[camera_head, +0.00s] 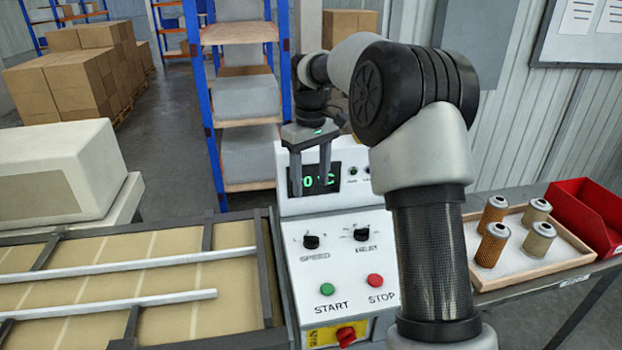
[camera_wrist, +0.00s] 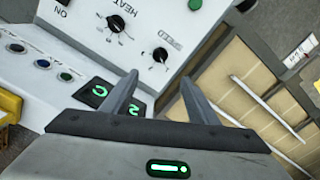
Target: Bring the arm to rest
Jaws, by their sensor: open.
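My gripper (camera_head: 311,179) is open and empty. In the head view it hangs with its fingers pointing down in front of the green display (camera_head: 322,178) of the white control panel (camera_head: 345,262). In the wrist view, my gripper's two fingers (camera_wrist: 160,97) stand apart with nothing between them. The white panel (camera_wrist: 110,62) with its knobs lies beyond them, and the green display (camera_wrist: 112,97) is partly hidden by the left finger. I cannot tell how far the fingertips are from the panel.
A wooden tray (camera_head: 530,277) with several filter cartridges and a red bin (camera_head: 588,217) stand at the right. A conveyor with rails (camera_head: 128,262) and a pale housing (camera_head: 60,175) are at the left. A shelf rack (camera_head: 240,90) and cardboard boxes (camera_head: 68,85) stand behind.

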